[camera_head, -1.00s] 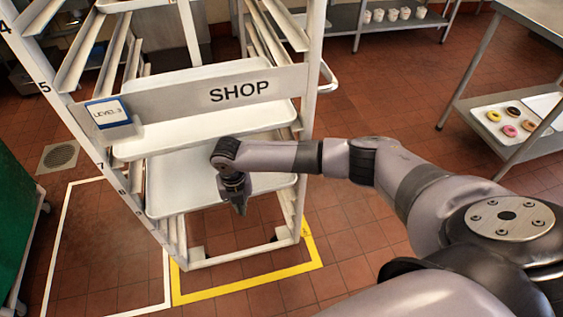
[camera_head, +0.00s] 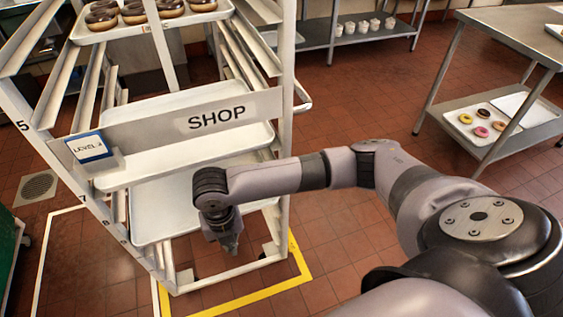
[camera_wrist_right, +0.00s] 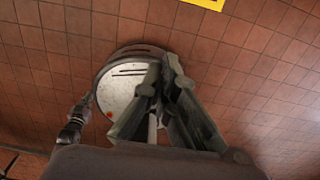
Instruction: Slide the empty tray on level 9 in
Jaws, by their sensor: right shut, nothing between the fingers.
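A tall white rack (camera_head: 287,120) stands left of centre with trays on its rails. An empty pale tray (camera_head: 165,205) lies low in it, below another empty tray (camera_head: 185,158). I cannot read which level number belongs to the low tray. Its front edge is near the front posts; how far it sticks out is unclear. My right gripper (camera_head: 228,248) is shut and empty, pointing down in front of the low tray, and its wrist hides part of that tray. In the wrist view the shut right fingers (camera_wrist_right: 158,100) are above the floor. My left gripper is not clearly visible.
A SHOP sign bar (camera_head: 200,120) with a blue-edged level tag (camera_head: 89,147) crosses the rack front. Chocolate doughnuts (camera_head: 134,12) sit on a tray above. A steel table (camera_head: 515,40) with a doughnut tray (camera_head: 470,113) below stands right. Yellow floor tape (camera_head: 265,292) borders the rack.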

